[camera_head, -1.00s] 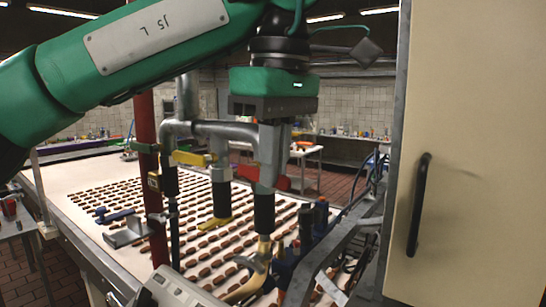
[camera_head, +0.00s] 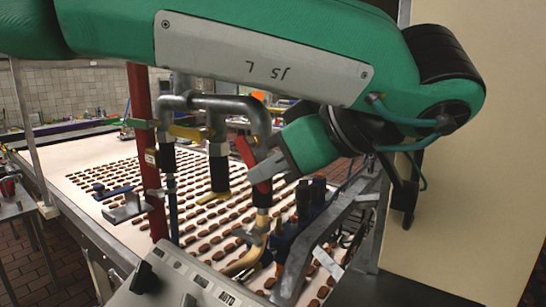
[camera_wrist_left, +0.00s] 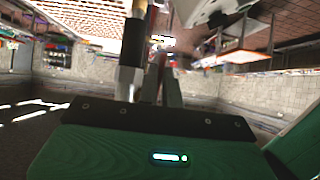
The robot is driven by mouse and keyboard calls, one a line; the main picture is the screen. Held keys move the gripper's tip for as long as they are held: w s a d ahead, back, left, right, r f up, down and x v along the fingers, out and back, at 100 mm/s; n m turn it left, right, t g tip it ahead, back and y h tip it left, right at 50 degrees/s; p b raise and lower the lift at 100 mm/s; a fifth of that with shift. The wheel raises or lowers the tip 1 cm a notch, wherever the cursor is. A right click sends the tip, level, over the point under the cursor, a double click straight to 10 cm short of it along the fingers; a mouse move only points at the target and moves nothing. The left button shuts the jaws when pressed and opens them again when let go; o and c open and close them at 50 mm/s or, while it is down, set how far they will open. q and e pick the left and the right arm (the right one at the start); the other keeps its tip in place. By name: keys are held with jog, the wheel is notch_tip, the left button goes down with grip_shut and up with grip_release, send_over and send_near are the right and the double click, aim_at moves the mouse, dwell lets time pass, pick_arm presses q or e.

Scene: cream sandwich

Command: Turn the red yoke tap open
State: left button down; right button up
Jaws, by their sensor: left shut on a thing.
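The red yoke tap handle (camera_head: 245,152) is at the lower end of the right-hand grey pipe, with red showing above and below my fingers. It slants steeply from upper left to lower right. My left gripper (camera_head: 265,168) comes in from the right and is shut on the red handle. Its grey fingers hide the handle's middle. In the left wrist view the fingers (camera_wrist_left: 168,85) point away beside a dark pipe sleeve (camera_wrist_left: 132,45); the grasp itself is unclear there. My right gripper is not in view.
A yellow lever (camera_head: 190,133) sits on the neighbouring pipe, and a red post (camera_head: 143,110) stands left. Below is a conveyor (camera_head: 100,165) with rows of brown pieces. A control box (camera_head: 190,285) is in front; a beige cabinet (camera_head: 480,190) closes off the right.

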aim_at(268, 184)
pick_arm(q)
jog(key=y, duration=0.1)
jog(key=f+t+y, duration=0.1)
jog(key=t+y, duration=0.1)
jog(key=shift+w+a+f, duration=0.15)
jog(key=shift+w+a, duration=0.1)
jog(key=shift+a, duration=0.1)
jog(key=shift+w+a+f+t+y, duration=0.25)
jog(key=shift+t+y, duration=0.25)
jog(key=shift+y, duration=0.15)
jog(key=shift+w+a+f+t+y, duration=0.1)
jog(key=shift+a+f+t+y, duration=0.1)
jog(key=shift+t+y, duration=0.4)
jog(key=c, duration=1.6)
grip_release()
jog(key=shift+a, duration=0.1)
jog(key=shift+r, duration=0.1)
